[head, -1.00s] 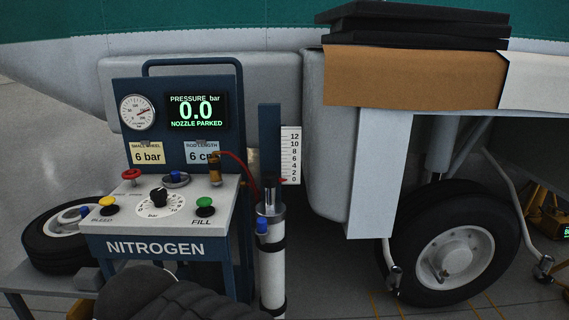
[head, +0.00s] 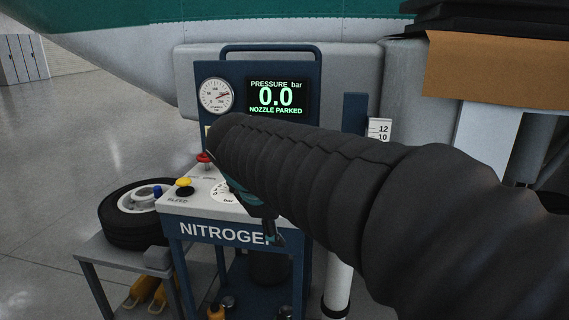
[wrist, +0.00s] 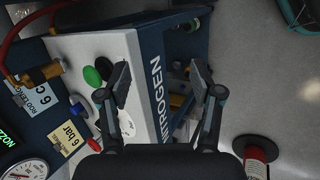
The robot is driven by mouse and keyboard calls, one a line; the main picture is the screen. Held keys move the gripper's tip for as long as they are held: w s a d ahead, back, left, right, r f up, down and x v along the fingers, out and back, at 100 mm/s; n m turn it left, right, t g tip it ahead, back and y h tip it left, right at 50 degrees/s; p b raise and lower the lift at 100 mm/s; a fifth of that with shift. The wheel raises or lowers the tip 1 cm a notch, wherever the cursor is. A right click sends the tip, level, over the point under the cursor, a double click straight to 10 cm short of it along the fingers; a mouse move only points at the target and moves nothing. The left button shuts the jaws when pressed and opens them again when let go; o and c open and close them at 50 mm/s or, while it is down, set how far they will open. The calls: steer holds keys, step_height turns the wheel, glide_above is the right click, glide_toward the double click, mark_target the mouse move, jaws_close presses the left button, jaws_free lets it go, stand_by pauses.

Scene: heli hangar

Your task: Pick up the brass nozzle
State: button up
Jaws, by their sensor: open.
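The brass nozzle (wrist: 50,68) shows at the left of the wrist view, by the panel above the cart's white top, with a red hose (wrist: 14,38) curving nearby. In the head view my dark arm hides the nozzle. My gripper (wrist: 159,80) is open and empty, its two fingers apart over the front edge of the nitrogen cart (wrist: 152,40). The nozzle is well to the left of the fingers in the wrist view. In the head view my gripper (head: 268,215) shows only partly below the arm, in front of the cart.
The pressure display (head: 277,97) reads 0.0 and NOZZLE PARKED. Red and yellow knobs (head: 184,187) stand on the cart top. A small wheel (head: 120,228) lies on a low bench at left. A cardboard-coloured panel (head: 495,70) is at upper right. The floor at left is clear.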

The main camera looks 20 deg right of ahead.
steer(key=w+r+n+h, duration=0.1)
steer(key=w, duration=0.2)
steer(key=w+r+n+h+b, duration=0.1)
steer(key=w+n, duration=0.1)
steer(key=w, duration=0.2)
steer(key=w+d+n+h, duration=0.1)
steer(key=w+n, duration=0.1)
steer(key=w, duration=0.1)
steer(key=shift+w+d+r+g+h+b, duration=0.1)
steer(key=shift+w+r+g+h+b, duration=0.1)
steer(key=shift+r+g+h+b, duration=0.15)
steer(key=w+r+n+h, duration=0.1)
steer(key=w, duration=0.2)
steer(key=w+a+r+n+h+b, duration=0.1)
steer(key=w+n+h, duration=0.1)
steer(key=w, duration=0.2)
steer(key=w+a+n+h+b, duration=0.1)
steer(key=w+n, duration=0.1)
steer(key=w, duration=0.1)
steer(key=shift+w+r+h, duration=0.35)
steer(key=shift+w+r, duration=0.05)
steer(key=shift+w+d, duration=0.1)
steer(key=shift+d, duration=0.05)
steer(key=w+d, duration=0.1)
steer(key=d, duration=0.3)
steer(key=d+b, duration=0.1)
steer(key=d, duration=0.4)
steer(key=w+d+f+b, duration=0.1)
steer(key=d, duration=0.4)
steer(key=shift+w, duration=0.35)
